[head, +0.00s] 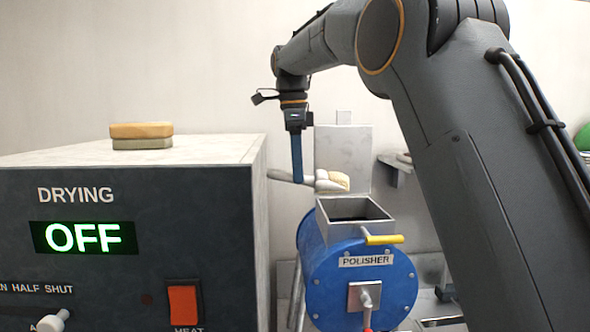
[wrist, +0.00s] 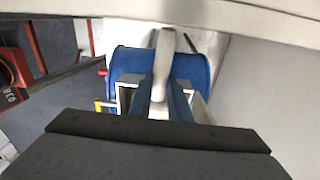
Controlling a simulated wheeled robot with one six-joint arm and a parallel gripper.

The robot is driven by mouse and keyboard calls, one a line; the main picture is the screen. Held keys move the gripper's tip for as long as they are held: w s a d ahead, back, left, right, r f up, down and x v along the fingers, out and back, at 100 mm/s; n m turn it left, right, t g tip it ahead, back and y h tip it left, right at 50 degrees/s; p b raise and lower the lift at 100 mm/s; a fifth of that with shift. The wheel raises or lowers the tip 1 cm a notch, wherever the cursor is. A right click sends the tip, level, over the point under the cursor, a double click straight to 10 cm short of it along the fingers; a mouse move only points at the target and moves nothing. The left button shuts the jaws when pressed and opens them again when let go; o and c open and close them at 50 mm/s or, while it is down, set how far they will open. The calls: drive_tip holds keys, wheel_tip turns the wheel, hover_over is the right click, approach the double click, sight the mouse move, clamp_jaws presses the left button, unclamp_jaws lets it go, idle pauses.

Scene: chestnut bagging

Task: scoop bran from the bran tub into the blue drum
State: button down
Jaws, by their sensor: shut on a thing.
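The blue drum (head: 340,270), labelled POLISHER, has a grey square hopper mouth (head: 378,213) on top, dark inside. It also shows below my gripper in the wrist view (wrist: 195,68). My gripper (head: 298,178) is shut on the pale handle of a scoop (head: 322,186), held about level, above and slightly to the left of the mouth. Tan bran (head: 339,179) is heaped in the scoop's bowl. The scoop's handle stands out between my blue fingers in the wrist view (wrist: 165,50); its bowl is hidden there. I cannot make out the bran tub in either view.
The drying cabinet (head: 200,152) fills the left, with a tan and grey block (head: 141,136) on top. A grey upright plate (head: 343,150) stands behind the mouth. A yellow handle (head: 384,239) juts from the mouth's front. My arm covers the right side.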

drive_tip(key=shift+d+y, duration=0.7)
drive_tip(key=shift+y, duration=0.4)
drive_tip(key=shift+d+r+y, duration=0.5)
drive_tip(key=shift+r+y, duration=0.3)
drive_tip(key=d+r+y, duration=0.4)
drive_tip(key=d+y, duration=0.3)
drive_tip(key=shift+s+d+r+y, duration=0.2)
drive_tip(key=shift+d+r+y, duration=0.1)
drive_tip(key=shift+y, duration=0.1)
drive_tip(key=shift+a, duration=0.1)
